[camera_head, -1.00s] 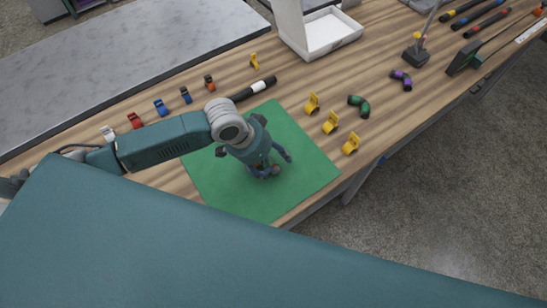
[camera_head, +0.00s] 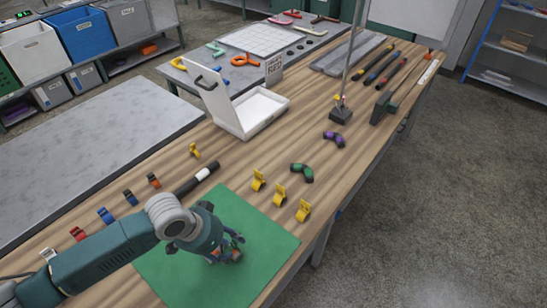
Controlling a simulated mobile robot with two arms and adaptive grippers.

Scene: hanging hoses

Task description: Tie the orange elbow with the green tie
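My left gripper (camera_head: 229,251) points down low over the green mat (camera_head: 194,286). A small dark piece with an orange-brown part (camera_head: 236,256) shows at its fingertips. It may be the orange elbow, but the fingers and hand cover most of it. I cannot tell whether the fingers are closed on it. I cannot make out a green tie; it may be hidden under the hand. My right gripper is out of view.
Small coloured ties, including red (camera_head: 78,234) and blue (camera_head: 106,215), line the bench's left side.

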